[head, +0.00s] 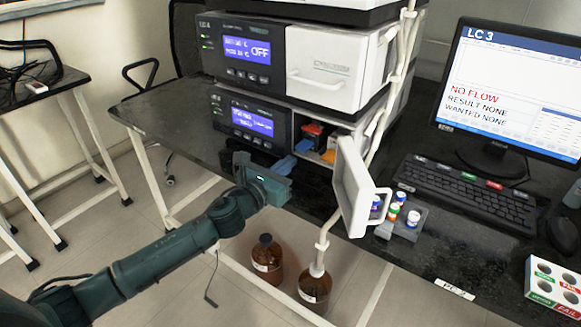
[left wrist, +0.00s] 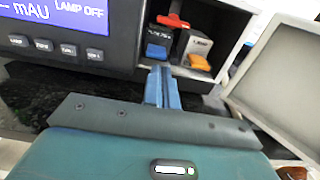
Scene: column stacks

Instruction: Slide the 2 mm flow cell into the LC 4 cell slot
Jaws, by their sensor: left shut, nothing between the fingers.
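My left gripper (head: 301,147) reaches into the open front of the lower instrument. Its two blue fingers (left wrist: 162,84) are shut together and hold nothing. In the left wrist view the tips end just in front of a blue-fronted block (left wrist: 157,51) in the left bay, seemingly the flow cell in its slot. I cannot tell whether they touch it. The block's size marking is not readable. A red lever (left wrist: 172,20) lies above it. An orange-handled part (left wrist: 200,63) sits in the right bay. My right gripper is in neither view.
The instrument's white door (head: 352,190) stands open to the right of the bays. Small capped vials sit in a grey rack (head: 403,222) beyond it. A monitor (head: 515,100) reads LC 3, NO FLOW.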

